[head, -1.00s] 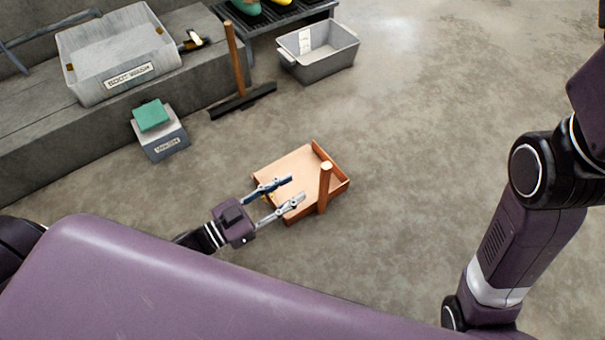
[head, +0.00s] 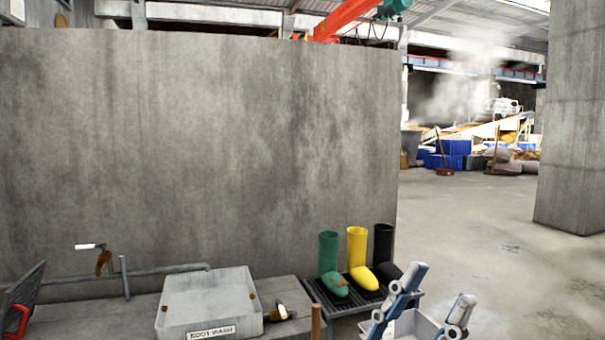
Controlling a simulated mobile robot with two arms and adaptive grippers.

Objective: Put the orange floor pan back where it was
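The orange floor pan is not in this view. My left gripper (head: 440,286) is raised at the bottom right, in front of the grey bin. Its two blue-and-grey fingers stand apart, and I see nothing between them. The lower part of the gripper is cut off by the picture's edge. My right gripper is not in view.
A boot wash basin (head: 208,302) stands on a concrete ledge by the wall (head: 200,150). Green, yellow and black boots (head: 357,255) stand on a dark rack. A grey bin (head: 428,328) and wooden handle (head: 316,322) are nearby. Open floor (head: 470,230) lies right, before a pillar (head: 570,120).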

